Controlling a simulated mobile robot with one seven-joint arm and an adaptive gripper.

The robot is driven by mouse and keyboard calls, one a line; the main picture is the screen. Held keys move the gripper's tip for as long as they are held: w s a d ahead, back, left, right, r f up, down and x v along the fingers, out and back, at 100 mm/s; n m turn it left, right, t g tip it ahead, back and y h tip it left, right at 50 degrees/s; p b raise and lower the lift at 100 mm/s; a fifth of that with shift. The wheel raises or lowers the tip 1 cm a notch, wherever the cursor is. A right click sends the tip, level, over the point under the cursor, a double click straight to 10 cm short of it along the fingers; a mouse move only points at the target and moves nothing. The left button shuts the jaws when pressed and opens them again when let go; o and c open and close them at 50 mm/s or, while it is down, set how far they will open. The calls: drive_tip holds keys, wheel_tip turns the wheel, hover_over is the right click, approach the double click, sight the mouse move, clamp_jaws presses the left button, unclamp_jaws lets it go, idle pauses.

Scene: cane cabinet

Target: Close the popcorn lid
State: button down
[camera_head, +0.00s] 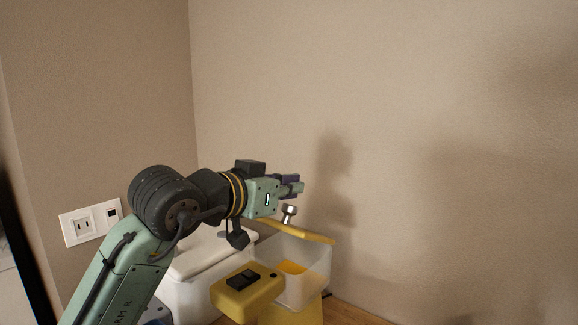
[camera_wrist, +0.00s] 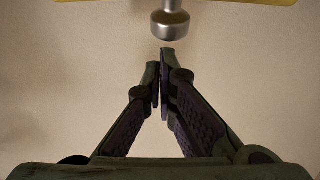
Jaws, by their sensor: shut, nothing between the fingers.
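The popcorn machine has a yellow body (camera_head: 245,290) with a dark switch and a clear box (camera_head: 311,277) with yellow inside. Its yellow lid (camera_head: 308,234) shows as a thin slanted strip at the top of the box; I cannot tell how far open it is. A silver knob (camera_head: 289,212) is at the lid. My gripper (camera_head: 292,186) is above the lid and knob in the head view, apart from them. In the wrist view its fingertips (camera_wrist: 161,57) are together and empty, just below the silver knob (camera_wrist: 170,22). The lid's yellow edge (camera_wrist: 255,2) crosses the top.
A white appliance (camera_head: 190,290) stands left of the popcorn machine, partly behind my arm. The wooden counter (camera_head: 350,313) shows at lower right. A plain wall (camera_head: 440,120) rises close behind. A wall socket plate (camera_head: 90,222) is at left. Space to the right is clear.

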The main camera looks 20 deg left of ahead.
drive_tip(key=shift+s+f, duration=0.2)
drive_tip(key=shift+f, duration=0.25)
